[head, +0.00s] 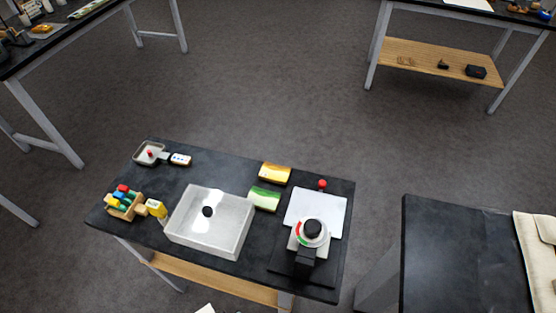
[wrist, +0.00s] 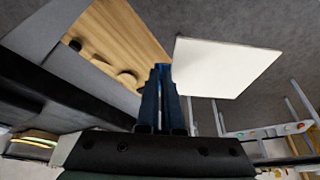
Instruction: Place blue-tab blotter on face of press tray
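The blue-tab blotter is a flat white square (wrist: 225,66) in the wrist view, with a blue tab (wrist: 162,68) at its near edge. My gripper (wrist: 161,72) is shut on this tab, and the sheet extends beyond the fingertips over bare floor. In the head view, a flat white plate (head: 329,207) lies on a black base at the right of the dark table; it looks like the press tray. A dial-topped device (head: 312,229) covers its near part. My gripper is not clearly seen in the head view. A white corner (head: 204,308) shows at the bottom edge; I cannot tell whether it is the blotter.
The dark table (head: 232,169) also holds a pale basin (head: 230,243), a yellow block (head: 275,173), a green block (head: 264,199) and a rack of coloured items (head: 123,203). A red knob (head: 323,184) stands behind the plate. Another dark table (head: 455,260) stands at right.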

